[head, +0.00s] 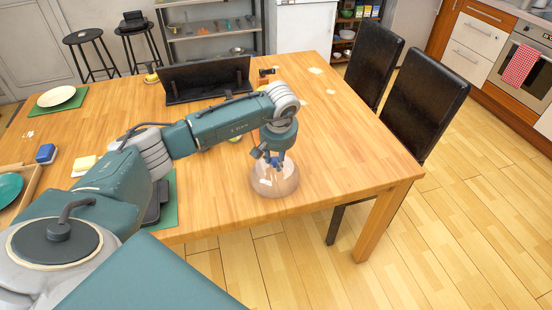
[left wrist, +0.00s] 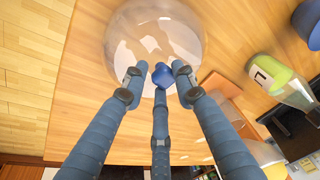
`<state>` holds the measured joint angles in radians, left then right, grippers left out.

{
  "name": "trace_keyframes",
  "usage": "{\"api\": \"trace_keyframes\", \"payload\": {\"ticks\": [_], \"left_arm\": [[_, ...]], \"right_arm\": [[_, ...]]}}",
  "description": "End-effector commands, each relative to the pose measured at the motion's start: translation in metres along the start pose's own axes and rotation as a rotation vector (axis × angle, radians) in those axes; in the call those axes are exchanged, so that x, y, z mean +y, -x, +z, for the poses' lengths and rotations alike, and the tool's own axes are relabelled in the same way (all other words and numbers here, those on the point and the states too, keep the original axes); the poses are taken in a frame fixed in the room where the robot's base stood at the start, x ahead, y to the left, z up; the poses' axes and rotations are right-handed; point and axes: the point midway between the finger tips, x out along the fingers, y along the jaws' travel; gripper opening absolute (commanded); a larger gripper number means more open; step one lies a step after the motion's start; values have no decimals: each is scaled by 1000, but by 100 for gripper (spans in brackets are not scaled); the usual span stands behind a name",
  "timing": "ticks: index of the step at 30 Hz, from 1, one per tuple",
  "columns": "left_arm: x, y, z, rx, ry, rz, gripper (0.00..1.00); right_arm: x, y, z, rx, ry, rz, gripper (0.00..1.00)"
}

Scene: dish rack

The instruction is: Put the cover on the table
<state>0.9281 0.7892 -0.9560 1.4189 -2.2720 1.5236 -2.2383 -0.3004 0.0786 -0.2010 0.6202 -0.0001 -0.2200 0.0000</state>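The cover is a clear glass dome (head: 275,184) near the front edge of the wooden table (head: 345,150). My left gripper (head: 273,160) is right above the dome, pointing down. In the left wrist view its fingers (left wrist: 158,78) are spread around the knob, with a visible gap on the left side. Whether the rear finger touches the knob is unclear. My right gripper is not in view.
A black rack (head: 205,80) stands at the table's back. Black chairs (head: 425,105) stand at the right edge. The table right of the dome is clear.

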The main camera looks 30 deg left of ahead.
Motion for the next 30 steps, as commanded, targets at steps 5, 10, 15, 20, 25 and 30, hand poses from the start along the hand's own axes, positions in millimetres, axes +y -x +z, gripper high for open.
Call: {"api": "trace_keyframes", "payload": {"ticks": [5, 10, 15, 20, 25, 30], "left_arm": [[0, 0, 0, 1, 1, 0, 49], [0, 0, 0, 0, 1, 0, 49], [0, 9, -1, 3, 0, 1, 49], [0, 37, -2, 6, 0, 1, 49], [0, 74, -2, 5, 0, 2, 49], [0, 103, -1, 3, 0, 1, 49]], "right_arm": [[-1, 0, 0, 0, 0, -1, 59], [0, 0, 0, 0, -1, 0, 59], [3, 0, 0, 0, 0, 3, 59], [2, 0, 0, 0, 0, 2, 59], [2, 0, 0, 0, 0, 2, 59], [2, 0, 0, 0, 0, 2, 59]]}}
